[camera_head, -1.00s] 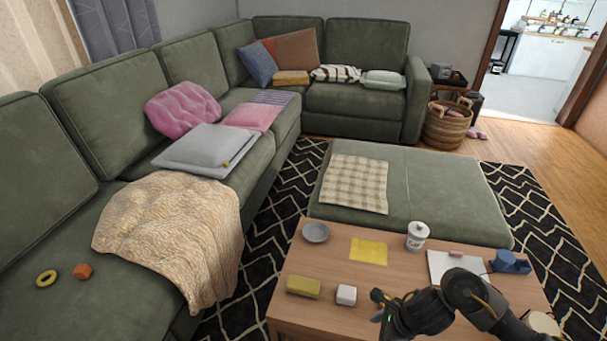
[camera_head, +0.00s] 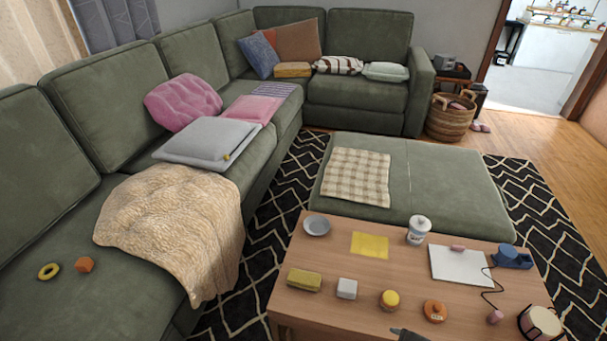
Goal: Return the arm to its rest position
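Only a small dark tip of my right gripper (camera_head: 407,335) shows at the bottom edge of the head view, at the near edge of the wooden coffee table (camera_head: 335,316). The rest of that gripper and its arm are out of frame, so I cannot tell whether it is open or shut. My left arm and gripper are not in view.
On the table stand a yellow-lidded jar (camera_head: 389,300), an orange round item (camera_head: 434,311), a white block (camera_head: 347,288), a yellow sponge (camera_head: 304,280), a white canister (camera_head: 418,230) and a drum-like item (camera_head: 540,323). A green ottoman (camera_head: 450,190) stands behind.

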